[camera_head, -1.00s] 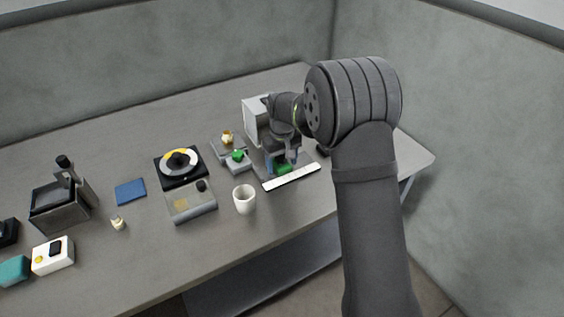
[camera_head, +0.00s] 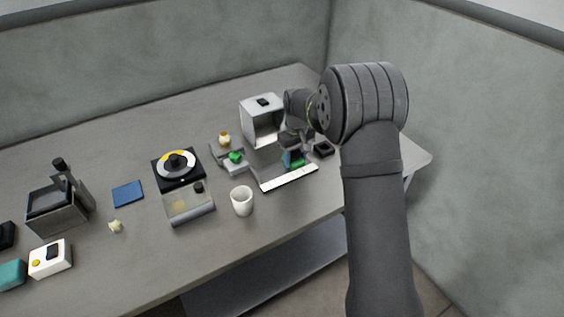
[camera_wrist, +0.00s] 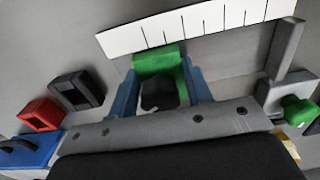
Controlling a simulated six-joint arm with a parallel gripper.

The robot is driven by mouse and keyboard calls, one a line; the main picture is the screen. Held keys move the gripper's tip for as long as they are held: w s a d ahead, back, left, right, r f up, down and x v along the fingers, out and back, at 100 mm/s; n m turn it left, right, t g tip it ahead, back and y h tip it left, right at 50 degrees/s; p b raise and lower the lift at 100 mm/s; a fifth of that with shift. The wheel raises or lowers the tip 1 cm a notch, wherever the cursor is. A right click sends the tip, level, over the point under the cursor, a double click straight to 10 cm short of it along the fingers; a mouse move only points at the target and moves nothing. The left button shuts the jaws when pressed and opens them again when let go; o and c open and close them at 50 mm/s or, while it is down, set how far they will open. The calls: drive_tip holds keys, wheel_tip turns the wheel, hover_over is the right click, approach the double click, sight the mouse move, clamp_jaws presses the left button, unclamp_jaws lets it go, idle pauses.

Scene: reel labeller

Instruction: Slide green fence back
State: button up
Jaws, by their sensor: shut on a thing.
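The green fence (camera_head: 297,162) is a small green block beside the white strip with tick marks (camera_head: 290,178), close to the strip's right end. In the wrist view the green fence (camera_wrist: 158,62) sits between the two blue fingers, against the edge of the ruled strip (camera_wrist: 195,22). My gripper (camera_head: 294,157) is shut on the green fence; it also shows in the wrist view (camera_wrist: 160,82). A dark part lies between the fingers behind the green face. My arm hides some of the area behind the fence in the head view.
A white box-like housing (camera_head: 262,118) stands behind the strip. A small dark block (camera_head: 323,149) lies right of my gripper. A grey fixture with a green knob (camera_head: 235,157) is at the strip's left, and a white cup (camera_head: 242,200) stands in front of it.

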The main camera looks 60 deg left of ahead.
drive_tip(key=shift+w+r, duration=0.1)
drive_tip(key=shift+w, duration=1.8)
drive_tip(key=o, duration=1.4)
drive_tip(key=shift+s+r, duration=0.1)
drive_tip(key=shift+r, duration=0.1)
wheel_tip(320, 180, up, 17)
drive_tip(key=shift+f, duration=0.1)
